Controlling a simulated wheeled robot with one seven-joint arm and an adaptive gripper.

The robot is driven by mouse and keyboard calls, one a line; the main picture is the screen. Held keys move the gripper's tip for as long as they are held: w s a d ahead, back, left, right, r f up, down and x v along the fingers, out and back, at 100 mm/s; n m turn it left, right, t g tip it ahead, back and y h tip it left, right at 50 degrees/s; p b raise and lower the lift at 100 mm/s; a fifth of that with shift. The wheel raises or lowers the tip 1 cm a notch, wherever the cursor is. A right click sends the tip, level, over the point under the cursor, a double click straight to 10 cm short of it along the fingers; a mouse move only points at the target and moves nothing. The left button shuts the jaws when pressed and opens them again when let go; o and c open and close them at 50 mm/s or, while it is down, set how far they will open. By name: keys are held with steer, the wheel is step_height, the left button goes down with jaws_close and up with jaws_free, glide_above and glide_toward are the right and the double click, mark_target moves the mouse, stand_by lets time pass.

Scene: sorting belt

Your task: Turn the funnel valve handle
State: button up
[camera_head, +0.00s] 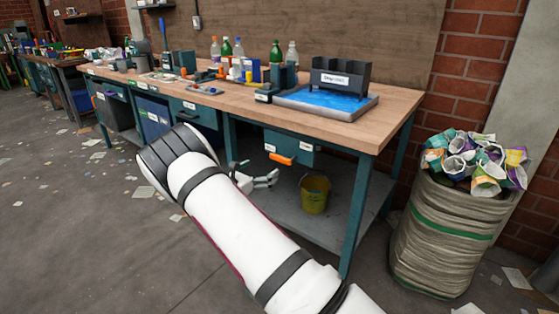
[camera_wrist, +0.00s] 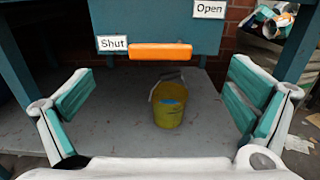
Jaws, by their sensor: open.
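The orange valve handle (camera_head: 283,159) is on the front of a teal box (camera_head: 300,148) under the workbench. In the wrist view the handle (camera_wrist: 160,51) lies level, with its left end beside a white "Shut" label (camera_wrist: 112,43). An "Open" label (camera_wrist: 209,9) is higher and to the right. My gripper (camera_head: 268,180) is open in front of the bench. In the wrist view my gripper (camera_wrist: 160,82) has its teal-padded fingers spread wide and nothing between them. The handle appears farther ahead, between and above the fingertips, apart from both.
A yellow bucket (camera_head: 314,193) stands on the grey lower shelf (camera_head: 335,224) below the box. The workbench (camera_head: 385,120) carries bottles and a tray of blue liquid (camera_head: 335,102). A full sack (camera_head: 435,240) stands at the right. Paper scraps litter the floor.

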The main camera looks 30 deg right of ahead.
mark_target(279, 158)
steer(key=b+x, duration=0.2)
steer(key=x, duration=0.9)
steer(key=shift+b, duration=0.35)
steer(key=c, duration=1.7)
